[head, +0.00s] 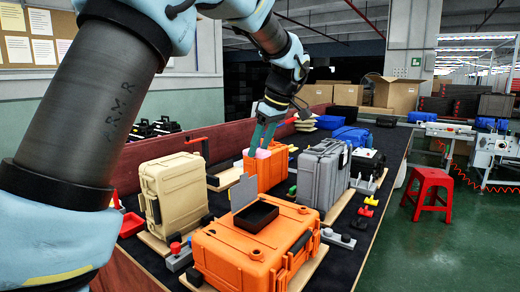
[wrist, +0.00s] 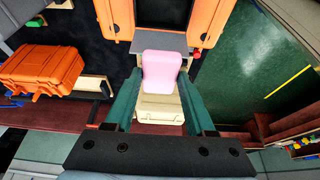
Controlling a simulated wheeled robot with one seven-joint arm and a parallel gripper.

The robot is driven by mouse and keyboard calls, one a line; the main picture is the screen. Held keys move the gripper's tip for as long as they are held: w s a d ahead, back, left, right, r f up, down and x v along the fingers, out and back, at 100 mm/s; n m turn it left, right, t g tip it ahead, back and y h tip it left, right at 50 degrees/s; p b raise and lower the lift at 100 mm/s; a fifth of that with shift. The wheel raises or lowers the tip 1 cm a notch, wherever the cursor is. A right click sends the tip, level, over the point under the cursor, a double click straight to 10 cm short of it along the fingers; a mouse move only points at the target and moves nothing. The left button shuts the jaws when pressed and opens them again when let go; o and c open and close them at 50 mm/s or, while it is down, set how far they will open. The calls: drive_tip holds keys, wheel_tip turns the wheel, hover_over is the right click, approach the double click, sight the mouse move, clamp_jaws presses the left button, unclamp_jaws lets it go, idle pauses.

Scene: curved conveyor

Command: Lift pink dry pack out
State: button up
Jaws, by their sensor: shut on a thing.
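The pink dry pack (wrist: 161,72) sits between the two green fingers of my gripper (wrist: 160,82) in the wrist view, and the gripper is shut on it. In the head view, my gripper (head: 264,138) points down, and a bit of the pink pack (head: 263,154) shows below the fingers, at the top of the farther orange case (head: 267,178). The fingers hide part of the pack. I cannot tell whether its lower end is clear of the case.
A nearer orange case (head: 215,254) with a black tray (head: 256,216) lies in front. A beige case (head: 175,192) stands left, a grey case (head: 320,172) right. Small coloured parts lie between them on the dark belt. A red stool (head: 428,188) stands on the floor at right.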

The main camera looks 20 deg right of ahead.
sight(260, 151)
drive_tip(key=shift+r+p, duration=1.9)
drive_tip(key=shift+r, duration=0.85)
